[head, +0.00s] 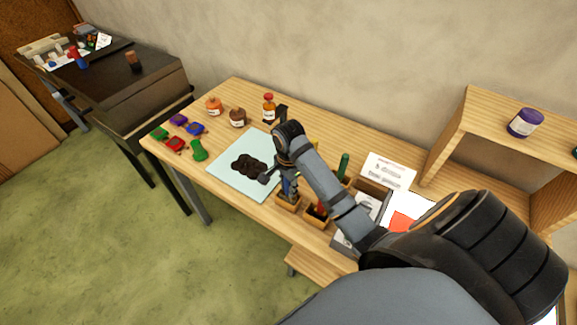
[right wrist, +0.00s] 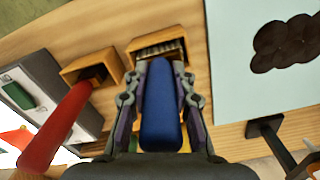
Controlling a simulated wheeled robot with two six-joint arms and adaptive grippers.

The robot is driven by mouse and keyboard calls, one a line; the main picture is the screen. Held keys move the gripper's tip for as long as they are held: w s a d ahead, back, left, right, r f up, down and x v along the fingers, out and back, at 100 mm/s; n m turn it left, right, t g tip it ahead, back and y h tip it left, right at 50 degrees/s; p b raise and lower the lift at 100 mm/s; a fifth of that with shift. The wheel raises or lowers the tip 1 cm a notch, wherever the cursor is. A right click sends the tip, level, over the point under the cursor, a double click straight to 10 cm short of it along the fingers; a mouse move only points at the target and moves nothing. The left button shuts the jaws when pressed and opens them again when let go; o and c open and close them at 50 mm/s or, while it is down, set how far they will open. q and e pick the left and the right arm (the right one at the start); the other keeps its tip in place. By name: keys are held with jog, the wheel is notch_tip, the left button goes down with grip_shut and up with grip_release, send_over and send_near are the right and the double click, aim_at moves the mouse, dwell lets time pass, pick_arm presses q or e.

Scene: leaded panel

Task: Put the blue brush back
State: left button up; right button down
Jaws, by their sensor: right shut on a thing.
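My right gripper (head: 286,184) is shut on the blue brush (right wrist: 160,112). In the right wrist view, its fingers (right wrist: 163,82) close on both sides of the blue handle. A small wooden box (right wrist: 146,42) lies just beyond the fingertips, with something grey and ridged in its opening. The same box (head: 288,206) shows below the gripper in the head view. My left gripper is in neither view.
A second wooden box (head: 317,220) beside it holds a red-handled tool (right wrist: 55,128). A pale blue sheet (head: 228,175) with a dark blot (head: 248,166) lies to the left. Bottles, coloured pots and a green stamp-like piece (head: 199,150) stand farther left. A shelf (head: 455,130) rises at right.

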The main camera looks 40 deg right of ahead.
jog(key=shift+f, duration=0.1)
jog(key=c, duration=1)
grip_release()
jog(key=shift+c, duration=0.2)
jog(key=shift+d, duration=0.1)
